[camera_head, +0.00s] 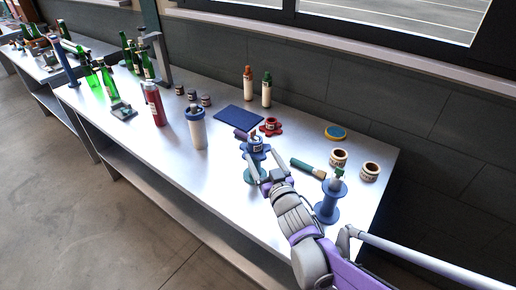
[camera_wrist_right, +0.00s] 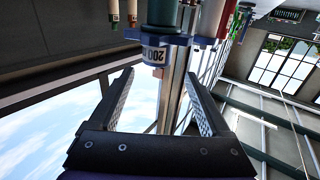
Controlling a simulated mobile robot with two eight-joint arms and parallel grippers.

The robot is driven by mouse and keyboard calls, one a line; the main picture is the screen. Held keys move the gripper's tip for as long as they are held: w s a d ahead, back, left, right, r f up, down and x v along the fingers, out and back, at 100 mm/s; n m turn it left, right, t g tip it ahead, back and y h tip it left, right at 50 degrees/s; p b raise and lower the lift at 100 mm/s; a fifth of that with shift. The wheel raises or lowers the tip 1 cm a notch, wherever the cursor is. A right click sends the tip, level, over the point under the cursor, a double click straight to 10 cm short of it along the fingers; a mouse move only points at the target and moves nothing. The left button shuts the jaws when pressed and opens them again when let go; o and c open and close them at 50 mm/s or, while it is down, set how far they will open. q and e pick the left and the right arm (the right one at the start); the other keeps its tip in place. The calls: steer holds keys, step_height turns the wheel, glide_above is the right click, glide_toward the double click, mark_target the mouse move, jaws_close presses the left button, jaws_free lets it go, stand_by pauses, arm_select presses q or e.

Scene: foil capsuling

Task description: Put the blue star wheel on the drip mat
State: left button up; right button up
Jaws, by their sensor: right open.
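The blue star wheel (camera_head: 256,153) is near the middle of the table, with a white label on its hub. In the right wrist view the blue star wheel (camera_wrist_right: 155,41) shows at the top, its label reading 200. The drip mat looks to be the flat dark blue mat (camera_head: 239,117), lying bare behind the wheel. My right gripper (camera_head: 257,163) is open, its fingers pointing at the wheel from the near side. In the wrist view the right gripper (camera_wrist_right: 160,80) has nothing between its fingers; the wheel is beyond the tips. My left gripper is out of view.
A red star wheel (camera_head: 271,127) stands close behind the blue one. A blue spool (camera_head: 329,200), a green-handled brush (camera_head: 308,168) and tape rolls (camera_head: 371,171) are to the right. Two bottles (camera_head: 248,85) stand behind the mat.

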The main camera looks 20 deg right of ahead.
mark_target(258, 144)
steer(key=shift+o, duration=0.4)
steer(key=shift+s+d, duration=0.1)
steer(key=shift+s, duration=0.85)
steer(key=w, duration=0.1)
steer(key=w+d+n+y, duration=0.1)
steer(key=w, duration=0.1)
steer(key=w+y, duration=0.1)
steer(key=w, duration=0.1)
steer(key=shift+w+d+r+n, duration=0.1)
steer(key=shift+d+r+n, duration=0.2)
steer(key=shift+d+r, duration=0.1)
steer(key=w, duration=0.1)
steer(key=w+a, duration=0.1)
steer(key=w, duration=0.1)
steer(key=w+a, duration=0.1)
steer(key=w, duration=0.1)
steer(key=shift+w+f+p, duration=0.15)
steer(key=shift+f+p, duration=0.05)
steer(key=shift+p, duration=0.15)
jaws_close()
